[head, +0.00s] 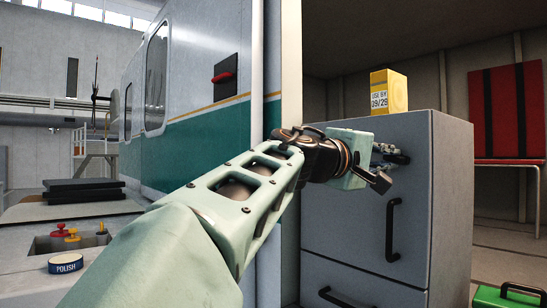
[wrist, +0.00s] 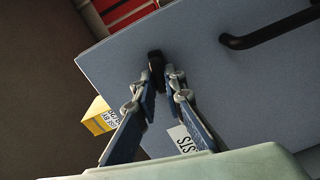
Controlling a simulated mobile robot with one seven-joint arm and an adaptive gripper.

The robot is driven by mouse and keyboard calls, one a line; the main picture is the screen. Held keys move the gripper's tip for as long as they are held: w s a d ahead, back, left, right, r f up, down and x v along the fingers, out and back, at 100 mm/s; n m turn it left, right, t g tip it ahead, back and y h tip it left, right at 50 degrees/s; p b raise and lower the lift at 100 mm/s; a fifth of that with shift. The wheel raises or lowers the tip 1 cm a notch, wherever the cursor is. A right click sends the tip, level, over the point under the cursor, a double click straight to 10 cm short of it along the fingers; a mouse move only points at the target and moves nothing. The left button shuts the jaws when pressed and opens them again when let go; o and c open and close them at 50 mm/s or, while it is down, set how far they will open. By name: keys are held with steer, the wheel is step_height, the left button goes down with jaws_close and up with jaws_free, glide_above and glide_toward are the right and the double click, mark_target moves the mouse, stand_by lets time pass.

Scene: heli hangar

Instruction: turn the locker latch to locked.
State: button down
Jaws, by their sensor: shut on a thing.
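The grey locker (head: 345,225) stands at the right of the head view, and its blue-grey front fills much of the wrist view (wrist: 220,90). The small dark latch (wrist: 155,61) sits on that front, between the tips of my gripper (wrist: 161,76). My gripper is shut on the latch. In the head view my gripper (head: 388,152) reaches the upper part of the locker front, and the latch is hard to make out there. I cannot tell the latch's angle against its marks. A white label (wrist: 184,141) with dark letters is partly hidden behind a finger.
Dark bar handles (head: 392,230) stick out from the locker front below my gripper. A yellow box (head: 388,92) stands on the locker top. A red seat (head: 506,115) and a green case (head: 508,296) are at the right. A helicopter (head: 190,75) stands behind my arm.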

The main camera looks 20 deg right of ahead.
steer(key=shift+n, duration=1.1)
steer(key=c, duration=2)
jaws_free()
